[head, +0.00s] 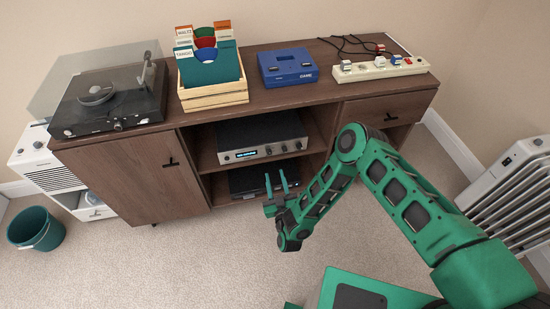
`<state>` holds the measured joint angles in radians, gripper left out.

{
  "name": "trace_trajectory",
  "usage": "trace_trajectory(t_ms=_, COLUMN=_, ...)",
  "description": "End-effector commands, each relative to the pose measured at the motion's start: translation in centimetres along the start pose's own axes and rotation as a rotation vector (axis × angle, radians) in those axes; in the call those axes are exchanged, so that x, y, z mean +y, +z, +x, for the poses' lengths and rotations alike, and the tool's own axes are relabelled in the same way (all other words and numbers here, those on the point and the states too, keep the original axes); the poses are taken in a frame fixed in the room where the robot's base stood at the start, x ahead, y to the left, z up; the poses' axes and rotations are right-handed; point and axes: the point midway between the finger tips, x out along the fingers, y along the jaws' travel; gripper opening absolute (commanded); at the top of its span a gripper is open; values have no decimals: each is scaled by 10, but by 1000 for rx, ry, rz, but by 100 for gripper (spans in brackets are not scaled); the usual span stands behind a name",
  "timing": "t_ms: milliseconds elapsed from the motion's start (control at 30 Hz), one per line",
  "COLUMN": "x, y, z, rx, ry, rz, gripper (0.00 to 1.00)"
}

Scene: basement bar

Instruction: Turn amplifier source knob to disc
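The amplifier (262,152) sits on the open upper shelf of the wooden cabinet. It has a dark top and a silver front with a lit blue display at its left and several small knobs at its right. Which knob is the source knob, and where it points, is too small to tell. My gripper (276,179) is in front of the lower shelf, below the amplifier's front in the picture. Its two green fingers point up toward the cabinet and stand apart, with nothing visible between them. No contact with the amplifier shows.
A black device (248,179) sits on the lower shelf behind my gripper. A turntable (108,98), a record crate (213,95), a blue case (288,67) and a power strip (380,69) are on the cabinet top. A radiator (512,180) stands at right. Carpet in front is clear.

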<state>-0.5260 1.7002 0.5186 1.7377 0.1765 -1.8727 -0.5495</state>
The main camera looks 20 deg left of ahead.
Motion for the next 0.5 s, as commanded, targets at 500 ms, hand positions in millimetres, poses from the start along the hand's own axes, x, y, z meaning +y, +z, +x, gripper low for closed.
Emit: trace_trajectory(t_ms=500, x=-2, y=-2, z=79, rx=5, ry=-1, rz=1, gripper=36)
